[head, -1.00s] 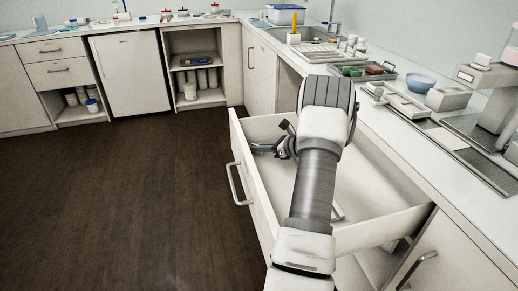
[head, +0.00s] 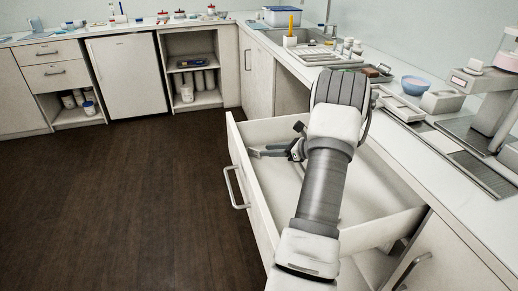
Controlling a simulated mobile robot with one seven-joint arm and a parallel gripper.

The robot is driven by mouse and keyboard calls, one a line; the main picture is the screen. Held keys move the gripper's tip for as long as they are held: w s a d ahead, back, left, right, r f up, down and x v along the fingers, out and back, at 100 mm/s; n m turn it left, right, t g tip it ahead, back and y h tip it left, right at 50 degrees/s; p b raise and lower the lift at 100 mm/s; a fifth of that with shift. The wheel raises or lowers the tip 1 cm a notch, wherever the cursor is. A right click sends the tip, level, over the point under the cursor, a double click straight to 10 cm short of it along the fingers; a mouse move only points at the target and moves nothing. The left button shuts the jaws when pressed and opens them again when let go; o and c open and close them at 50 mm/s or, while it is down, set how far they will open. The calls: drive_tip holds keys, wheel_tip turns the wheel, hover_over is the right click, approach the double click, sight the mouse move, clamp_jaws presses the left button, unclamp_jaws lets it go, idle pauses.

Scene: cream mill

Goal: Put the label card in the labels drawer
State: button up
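A white drawer (head: 250,190) is pulled out from under the right-hand counter. No label on it can be read. My gripper (head: 254,152) is over the drawer's far left part, inside the outline of its walls. Its dark fingers point left. My arm covers much of the gripper and the middle of the drawer. I cannot tell whether the fingers are open or shut, or how high they are above the drawer floor. No label card can be made out, in the gripper or in the drawer. The visible drawer floor looks bare.
The right counter (head: 403,140) carries a blue bowl (head: 417,84), trays and a mixer-like machine (head: 495,95). A sink and a blue-lidded box (head: 282,16) are farther back. Open shelves (head: 197,75) and a white cabinet door (head: 127,75) line the back. The dark floor at left is clear.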

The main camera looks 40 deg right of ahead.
drive_tip(key=p+v, duration=0.1)
drive_tip(key=v, duration=0.5)
drive_tip(key=shift+s+a, duration=0.1)
idle(0.5)
